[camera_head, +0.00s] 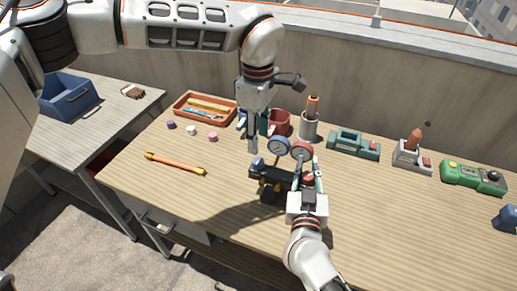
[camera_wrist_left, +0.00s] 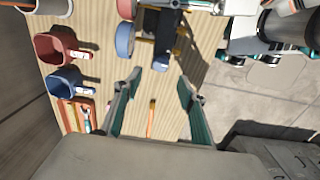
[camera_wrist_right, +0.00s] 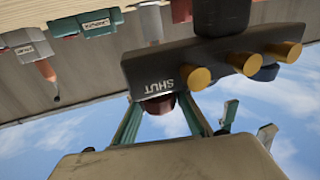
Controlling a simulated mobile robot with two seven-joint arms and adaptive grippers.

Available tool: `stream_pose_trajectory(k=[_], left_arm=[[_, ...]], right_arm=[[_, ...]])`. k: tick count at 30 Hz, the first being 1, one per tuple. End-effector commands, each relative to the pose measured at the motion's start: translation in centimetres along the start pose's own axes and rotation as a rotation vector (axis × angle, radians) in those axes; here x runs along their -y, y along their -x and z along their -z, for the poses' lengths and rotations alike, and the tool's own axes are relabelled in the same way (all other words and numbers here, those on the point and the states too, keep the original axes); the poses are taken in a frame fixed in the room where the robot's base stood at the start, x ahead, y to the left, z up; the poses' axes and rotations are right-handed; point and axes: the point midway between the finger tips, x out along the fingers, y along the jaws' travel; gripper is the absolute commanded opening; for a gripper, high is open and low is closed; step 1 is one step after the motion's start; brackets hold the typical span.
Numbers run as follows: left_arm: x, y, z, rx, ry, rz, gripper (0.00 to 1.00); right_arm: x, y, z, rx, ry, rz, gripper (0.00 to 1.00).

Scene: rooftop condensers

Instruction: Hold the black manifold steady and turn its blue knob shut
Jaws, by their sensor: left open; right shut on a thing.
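The black manifold (camera_head: 268,176) stands over the middle of the bench, with a blue gauge (camera_head: 279,146) and a red gauge (camera_head: 301,151) above it. Its blue knob (camera_head: 258,163) is at its left end; its red knob (camera_wrist_right: 158,105) is at the other end, by the word SHUT. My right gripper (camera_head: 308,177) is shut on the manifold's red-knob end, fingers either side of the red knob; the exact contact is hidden. My left gripper (camera_head: 247,142) is open and empty, above and behind the blue knob. The manifold also shows beyond its fingers in the left wrist view (camera_wrist_left: 165,40).
An orange tray (camera_head: 205,108), small caps (camera_head: 191,130), a red mug (camera_head: 280,121) and a grey cup (camera_head: 308,128) stand behind. The front right is clear.

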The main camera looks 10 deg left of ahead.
Motion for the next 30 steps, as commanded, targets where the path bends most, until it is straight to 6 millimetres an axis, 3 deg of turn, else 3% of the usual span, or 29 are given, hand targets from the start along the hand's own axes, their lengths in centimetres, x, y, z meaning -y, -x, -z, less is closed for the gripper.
stream_pose_trajectory(k=[3, 9, 22, 23, 24, 30], left_arm=[[-0.1, 2.0, 0.0, 0.0, 0.001, -0.002, 0.41], [0.0, 3.7, 0.0, 0.0, 0.0, 0.0, 0.41], [0.0, 4.0, 0.0, 0.0, 0.0, 0.0, 0.41], [0.0, 4.0, 0.0, 0.0, 0.0, 0.0, 0.41], [0.0, 4.0, 0.0, 0.0, 0.0, 0.0, 0.41], [0.0, 4.0, 0.0, 0.0, 0.0, 0.0, 0.41]], right_arm=[[0.1, 0.1, -0.3, 0.004, 0.005, 0.003, 0.0], [0.1, 0.1, -0.3, 0.004, 0.005, 0.003, 0.0], [0.1, 0.1, -0.3, 0.004, 0.005, 0.003, 0.0], [0.1, 0.1, -0.3, 0.004, 0.004, 0.003, 0.26], [0.1, 0.1, -0.3, 0.004, 0.004, 0.003, 0.36], [0.1, 0.1, -0.1, 0.002, 0.002, 0.001, 0.38]])
